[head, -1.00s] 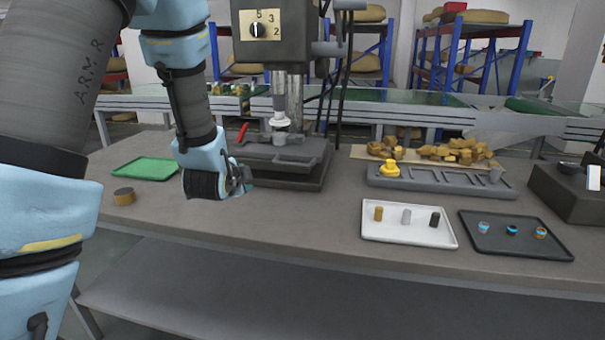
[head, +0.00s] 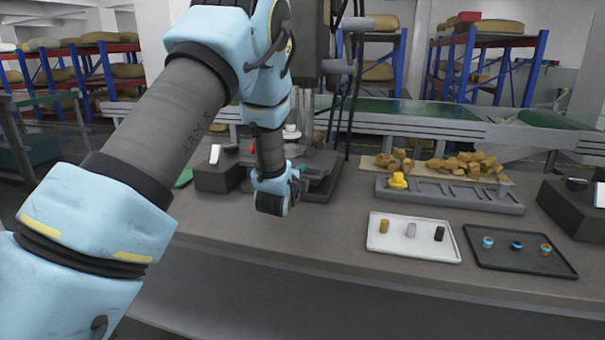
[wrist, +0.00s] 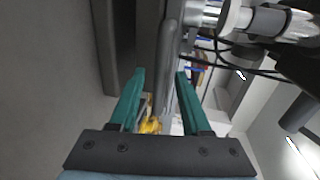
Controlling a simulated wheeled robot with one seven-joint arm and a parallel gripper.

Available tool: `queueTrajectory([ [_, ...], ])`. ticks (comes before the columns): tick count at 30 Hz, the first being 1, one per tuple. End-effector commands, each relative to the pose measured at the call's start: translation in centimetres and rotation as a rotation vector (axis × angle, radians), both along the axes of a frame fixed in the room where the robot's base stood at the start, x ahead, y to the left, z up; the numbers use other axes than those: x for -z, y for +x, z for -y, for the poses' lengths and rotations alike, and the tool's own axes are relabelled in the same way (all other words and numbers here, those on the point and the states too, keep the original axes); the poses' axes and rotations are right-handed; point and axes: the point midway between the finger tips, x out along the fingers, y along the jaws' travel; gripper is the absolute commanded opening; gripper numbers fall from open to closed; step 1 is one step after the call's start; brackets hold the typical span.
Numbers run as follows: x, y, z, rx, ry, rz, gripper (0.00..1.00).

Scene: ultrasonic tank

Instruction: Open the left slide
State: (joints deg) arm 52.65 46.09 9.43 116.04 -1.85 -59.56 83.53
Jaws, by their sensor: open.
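In the wrist view my gripper (wrist: 160,76) is open, with two teal fingers apart and nothing held. A long grey bar (wrist: 168,65) runs in the picture beyond and between the fingertips; whether it touches them I cannot tell. No part is clearly marked as the left slide.
A white tray (head: 405,252) with three small cylinders and a dark tray (head: 515,268) with three small pieces lie at the right. Behind them is a grey slotted rack (head: 450,205) holding a yellow piece (head: 397,181). The table's front middle is clear.

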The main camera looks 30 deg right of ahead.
Motion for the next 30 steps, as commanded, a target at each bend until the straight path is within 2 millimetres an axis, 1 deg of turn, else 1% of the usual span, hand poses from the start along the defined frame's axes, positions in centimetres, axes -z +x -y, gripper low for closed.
queueTrajectory([
  [3,0.18,0.50,0.41,-0.001,0.002,-0.001,0.48],
  [12,0.23,0.60,0.51,-0.001,0.001,-0.001,0.47],
  [24,0.22,0.60,0.49,-0.001,0.001,-0.001,0.01],
  [25,0.22,0.60,0.49,-0.001,0.001,-0.001,0.00],
  [30,0.23,0.59,0.49,-0.001,0.001,-0.001,0.00],
])
